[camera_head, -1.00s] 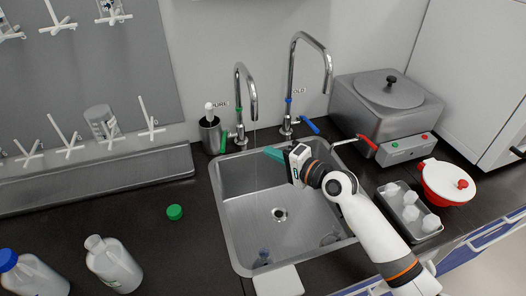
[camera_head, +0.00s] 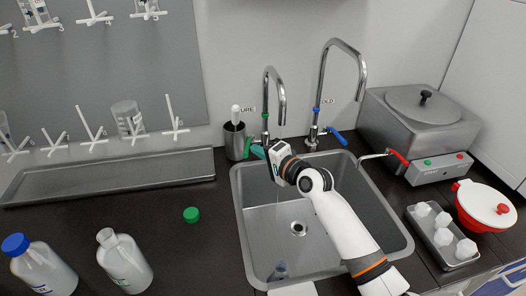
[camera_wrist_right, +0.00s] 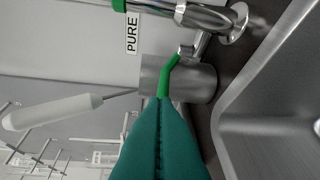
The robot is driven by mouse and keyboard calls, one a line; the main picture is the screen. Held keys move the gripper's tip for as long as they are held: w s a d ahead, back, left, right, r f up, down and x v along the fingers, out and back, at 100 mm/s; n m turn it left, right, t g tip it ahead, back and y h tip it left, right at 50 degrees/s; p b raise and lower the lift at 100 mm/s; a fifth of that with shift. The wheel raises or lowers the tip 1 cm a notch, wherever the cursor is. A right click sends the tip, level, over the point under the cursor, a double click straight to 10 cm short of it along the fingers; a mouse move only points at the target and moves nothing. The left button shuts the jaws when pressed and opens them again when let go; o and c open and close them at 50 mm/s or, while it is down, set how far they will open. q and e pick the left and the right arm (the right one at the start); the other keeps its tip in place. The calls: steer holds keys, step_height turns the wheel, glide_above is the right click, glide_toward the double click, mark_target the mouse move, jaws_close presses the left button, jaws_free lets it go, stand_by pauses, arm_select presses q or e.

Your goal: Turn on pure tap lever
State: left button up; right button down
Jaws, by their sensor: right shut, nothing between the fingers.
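The pure tap (camera_head: 267,100) is a chrome gooseneck with a green ring, at the back left of the sink. Its green lever (camera_head: 248,146) points left at the tap's base; it also shows in the right wrist view (camera_wrist_right: 172,76), near the PURE label. My right gripper (camera_head: 261,153) has teal fingers, shut and empty. Its fingertips (camera_wrist_right: 160,104) appear at or very close to the lever's end; contact is unclear. A thin pale line below the spout may be water. My left gripper is out of view.
The cold tap (camera_head: 317,100) with a blue lever (camera_head: 337,136) stands right of the pure tap. A metal cup (camera_head: 234,141) holding a white-handled tool stands just left of the green lever. The sink (camera_head: 240,225) lies under my right arm.

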mark_target(246, 154)
steer(key=shift+a+r, duration=0.15)
steer(key=shift+a, duration=0.05)
steer(key=a+p, duration=0.2)
steer(key=a, duration=0.1)
steer(key=shift+s+a, duration=0.15)
steer(key=shift+a, duration=0.55)
steer(key=shift+d, duration=0.1)
